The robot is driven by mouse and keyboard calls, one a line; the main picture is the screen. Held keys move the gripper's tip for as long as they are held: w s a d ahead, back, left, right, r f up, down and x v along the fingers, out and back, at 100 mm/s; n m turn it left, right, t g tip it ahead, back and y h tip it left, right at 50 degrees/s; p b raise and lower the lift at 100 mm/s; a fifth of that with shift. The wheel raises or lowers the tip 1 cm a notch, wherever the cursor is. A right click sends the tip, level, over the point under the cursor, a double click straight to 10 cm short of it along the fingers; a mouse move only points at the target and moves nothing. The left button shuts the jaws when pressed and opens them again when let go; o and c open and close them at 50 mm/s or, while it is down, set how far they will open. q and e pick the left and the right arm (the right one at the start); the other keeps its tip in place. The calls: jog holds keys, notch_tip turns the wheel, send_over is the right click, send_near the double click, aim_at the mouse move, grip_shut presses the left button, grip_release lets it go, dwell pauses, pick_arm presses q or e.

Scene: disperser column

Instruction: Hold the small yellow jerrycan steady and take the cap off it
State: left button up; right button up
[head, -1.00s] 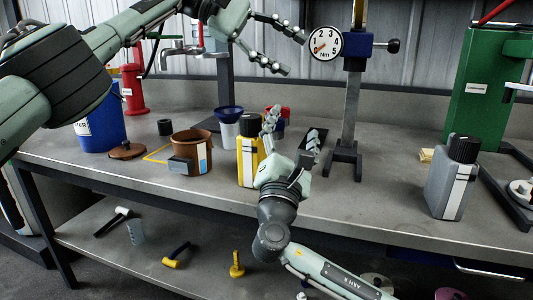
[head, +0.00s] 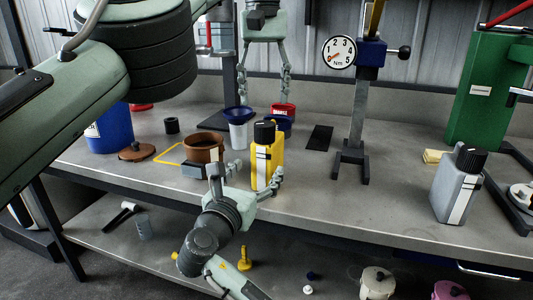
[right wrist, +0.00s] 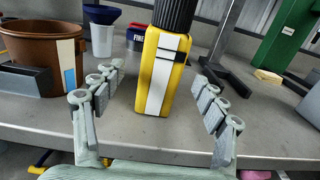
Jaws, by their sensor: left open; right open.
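The small yellow jerrycan (head: 267,165) stands upright on the bench near its front edge, with its black ribbed cap (head: 265,132) on top. In the right wrist view the jerrycan (right wrist: 161,75) is between the open fingers, a little beyond their tips, and its cap (right wrist: 174,14) is cut by the top edge. My right gripper (head: 256,172) is open, low in front of the jerrycan, with a finger to either side. My left gripper (head: 264,88) is open, pointing down above and behind the jerrycan, apart from the cap.
A brown pot (head: 203,147) stands close left of the jerrycan. A blue funnel on a white cup (head: 238,130) and a red-and-blue container (head: 282,118) stand behind. A gauge stand (head: 352,150) and a grey jerrycan (head: 455,190) are to the right, with free bench between.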

jog(key=shift+w+d, duration=0.1)
jog(key=shift+w, duration=0.2)
pick_arm(q)
jog(key=shift+s, duration=0.1)
pick_arm(e)
jog(key=shift+x, duration=3.55)
jog(key=shift+d, duration=0.1)
jog(key=shift+s, duration=0.1)
grip_shut()
pick_arm(q)
jog(key=shift+o, duration=0.4)
